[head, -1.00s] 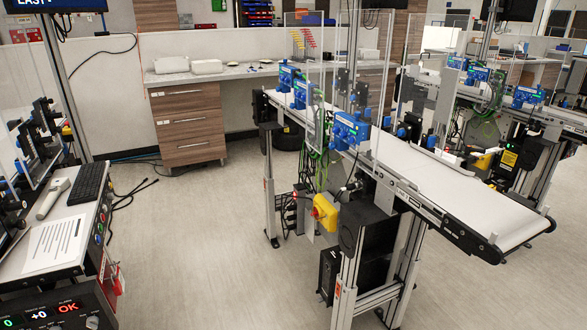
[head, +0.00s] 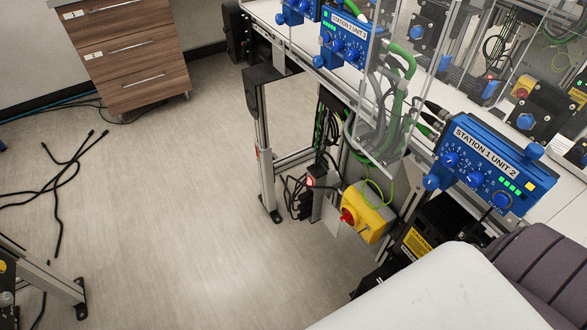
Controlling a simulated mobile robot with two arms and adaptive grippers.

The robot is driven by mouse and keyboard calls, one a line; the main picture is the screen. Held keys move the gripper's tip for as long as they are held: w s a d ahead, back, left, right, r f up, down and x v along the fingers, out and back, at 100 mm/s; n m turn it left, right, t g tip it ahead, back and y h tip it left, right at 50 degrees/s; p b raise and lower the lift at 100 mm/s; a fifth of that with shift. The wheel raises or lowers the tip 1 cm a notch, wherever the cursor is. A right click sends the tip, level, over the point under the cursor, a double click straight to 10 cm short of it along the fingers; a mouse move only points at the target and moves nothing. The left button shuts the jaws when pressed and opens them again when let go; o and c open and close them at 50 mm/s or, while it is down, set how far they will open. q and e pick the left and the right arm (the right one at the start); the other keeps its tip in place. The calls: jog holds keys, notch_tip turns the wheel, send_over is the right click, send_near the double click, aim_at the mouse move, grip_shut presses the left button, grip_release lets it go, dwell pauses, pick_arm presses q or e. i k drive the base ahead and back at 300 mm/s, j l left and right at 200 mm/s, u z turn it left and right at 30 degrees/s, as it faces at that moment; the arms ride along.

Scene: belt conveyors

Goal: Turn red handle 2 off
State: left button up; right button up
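A red rotary handle (head: 348,217) sits on the front of a yellow switch box (head: 370,215), low on the frame of the near conveyor. I see no number on it, and its off or on position is too small to read. Another yellow box with a red handle (head: 521,92) shows at the far right, beyond the near conveyor, and a yellow part lies at the right edge. Neither of my grippers is in view. A white and dark ribbed part of my own body fills the lower right corner.
A blue control unit marked "STATION 1 UNIT 2" (head: 483,165) stands right of and above the yellow box, with another blue unit (head: 345,42) behind. Clear panels (head: 400,90) rise there. Wooden drawers (head: 125,55) stand behind.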

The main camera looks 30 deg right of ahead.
aim_at(347, 216)
jog(key=i+u, duration=0.25)
jog(key=i, duration=1.75)
